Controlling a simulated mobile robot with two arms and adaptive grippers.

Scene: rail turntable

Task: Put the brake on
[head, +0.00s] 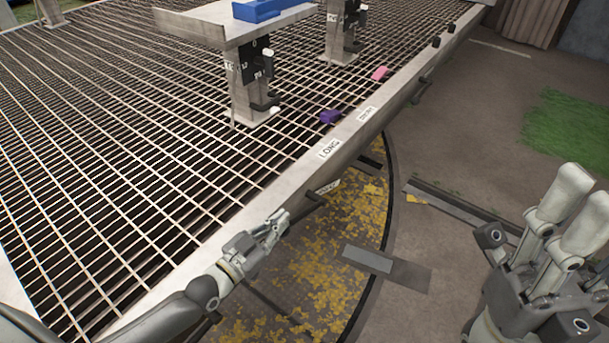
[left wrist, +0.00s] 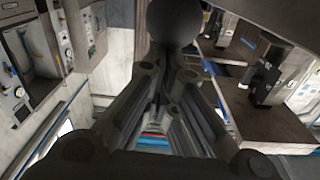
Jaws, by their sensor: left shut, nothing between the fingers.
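My left gripper (head: 272,226) is shut and empty, just off the near edge of the grated deck. A short dark lever (head: 315,198) sticks out under that edge, a little beyond and right of the fingertips, with a small white label (head: 328,187) beside it that I cannot read. I cannot tell whether this is the brake. In the left wrist view a dark round knob (left wrist: 174,20) is in front of the shut fingers (left wrist: 165,75); I cannot tell whether they touch it. My right gripper (head: 560,225) is large at the lower right, its jaw state unclear.
The grated deck (head: 120,130) has posts (head: 252,85) with switches and a shelf holding a blue block (head: 256,10). A purple piece (head: 330,116) and a pink piece (head: 380,73) lie near the labelled rim (head: 345,135). A grey plate (head: 367,259) lies over yellow-patched ground below.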

